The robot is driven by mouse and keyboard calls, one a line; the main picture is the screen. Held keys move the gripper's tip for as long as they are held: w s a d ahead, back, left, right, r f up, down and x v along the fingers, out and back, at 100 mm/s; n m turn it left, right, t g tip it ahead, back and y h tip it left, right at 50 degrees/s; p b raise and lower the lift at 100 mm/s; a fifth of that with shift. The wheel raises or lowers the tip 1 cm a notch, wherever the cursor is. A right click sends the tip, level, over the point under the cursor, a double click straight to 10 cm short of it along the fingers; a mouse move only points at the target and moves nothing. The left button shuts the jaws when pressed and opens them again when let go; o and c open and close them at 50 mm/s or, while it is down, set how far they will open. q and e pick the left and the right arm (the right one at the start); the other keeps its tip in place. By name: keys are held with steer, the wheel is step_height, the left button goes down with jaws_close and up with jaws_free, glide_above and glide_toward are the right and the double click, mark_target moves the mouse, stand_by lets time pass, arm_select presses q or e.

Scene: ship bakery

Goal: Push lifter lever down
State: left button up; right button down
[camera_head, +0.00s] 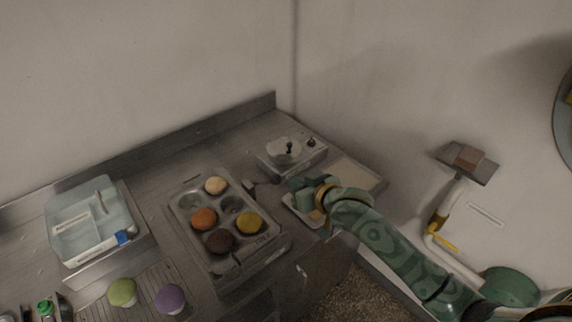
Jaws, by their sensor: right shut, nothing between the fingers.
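A grey metal muffin tray unit (272,229) stands on the steel counter and holds cream, orange, yellow and dark brown muffins. A small dark lever-like piece (249,187) sticks out at its back right side; it looks like the lifter lever, but it is too small to tell its position. My right gripper (297,186) is shut and empty. It is to the right of this piece, apart from it in the picture, above a small pale tray (292,203) that it partly hides. My left gripper is out of view.
A round-bowled appliance (284,152) with a black knob stands at the back right corner, beside a flat pale tray (355,174). A clear-lidded box (87,215) stands left. Green (122,292) and purple (170,299) round items sit in front. Walls close off the back and right.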

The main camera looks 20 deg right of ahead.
mark_target(278, 175)
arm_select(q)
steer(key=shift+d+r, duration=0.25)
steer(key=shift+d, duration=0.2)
arm_select(e)
steer(key=shift+t+y, duration=0.4)
steer(key=r, duration=0.1)
steer(key=w+r, duration=0.1)
steer(key=r, duration=0.2)
steer(key=shift+w+r, duration=0.1)
steer(key=shift+w, duration=0.15)
